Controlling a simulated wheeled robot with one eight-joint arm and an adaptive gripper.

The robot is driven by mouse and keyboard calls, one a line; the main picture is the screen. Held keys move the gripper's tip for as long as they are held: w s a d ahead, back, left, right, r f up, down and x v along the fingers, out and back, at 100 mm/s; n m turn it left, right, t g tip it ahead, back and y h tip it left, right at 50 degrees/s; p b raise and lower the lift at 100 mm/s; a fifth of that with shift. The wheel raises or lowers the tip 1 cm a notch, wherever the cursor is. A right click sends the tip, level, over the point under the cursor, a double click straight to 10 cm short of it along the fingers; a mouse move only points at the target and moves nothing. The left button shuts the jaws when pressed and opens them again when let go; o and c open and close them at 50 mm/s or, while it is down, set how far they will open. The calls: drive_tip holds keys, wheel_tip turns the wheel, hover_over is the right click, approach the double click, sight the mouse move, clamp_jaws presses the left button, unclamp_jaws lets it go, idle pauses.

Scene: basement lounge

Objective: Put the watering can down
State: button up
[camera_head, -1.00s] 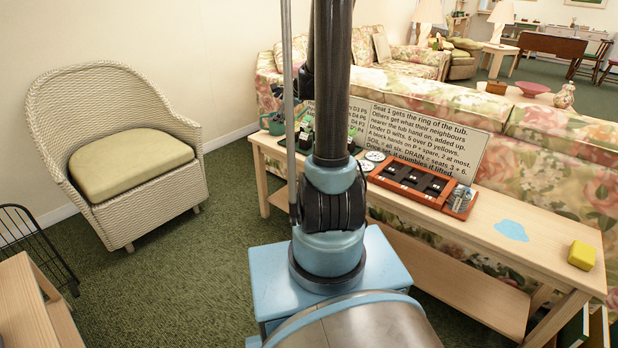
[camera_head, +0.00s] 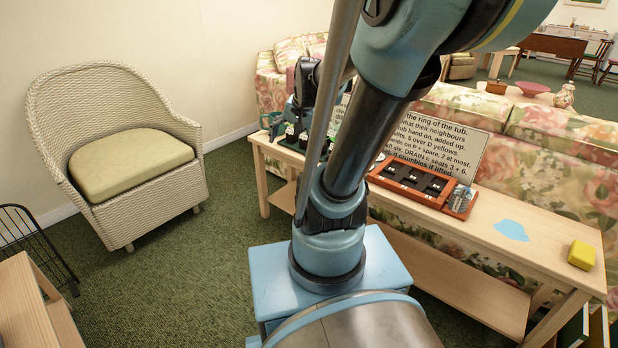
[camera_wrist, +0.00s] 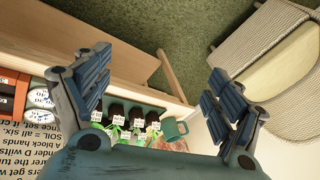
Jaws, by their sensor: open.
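A small teal-green vessel, which looks like the watering can (camera_wrist: 172,131), stands at the end of the console table near the seedling pots. It also shows in the head view (camera_head: 269,121), partly hidden by my gripper. My gripper (camera_wrist: 160,65) is open with nothing between its fingers. In the wrist view the can lies low in the gap between the fingers, apart from them. In the head view my gripper (camera_head: 301,103) hangs over the table's left end, partly hidden by my arm.
The console table (camera_head: 548,246) holds dark seedling pots (camera_wrist: 137,115) with white labels, a lettered sign (camera_head: 440,135), a brown tray (camera_head: 408,190), a flat light-blue patch (camera_head: 511,230) and a yellow block (camera_head: 582,254). A sofa (camera_head: 560,160) stands behind; a wicker chair (camera_head: 120,150) stands left.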

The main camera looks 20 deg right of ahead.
drive_tip(key=s+d+f+n+g+h, duration=0.1)
drive_tip(key=s+f+n, duration=0.1)
drive_tip(key=s, duration=0.4)
drive_tip(key=s+d+f+n+h, duration=0.1)
drive_tip(key=s+f+n, duration=0.2)
drive_tip(key=s, duration=0.4)
drive_tip(key=shift+d+n+g, duration=0.2)
drive_tip(key=shift+n+g, duration=0.2)
drive_tip(key=shift+n, duration=0.1)
drive_tip(key=shift+s, duration=0.1)
drive_tip(key=shift+w+f, duration=0.2)
drive_tip(key=shift+w, duration=0.25)
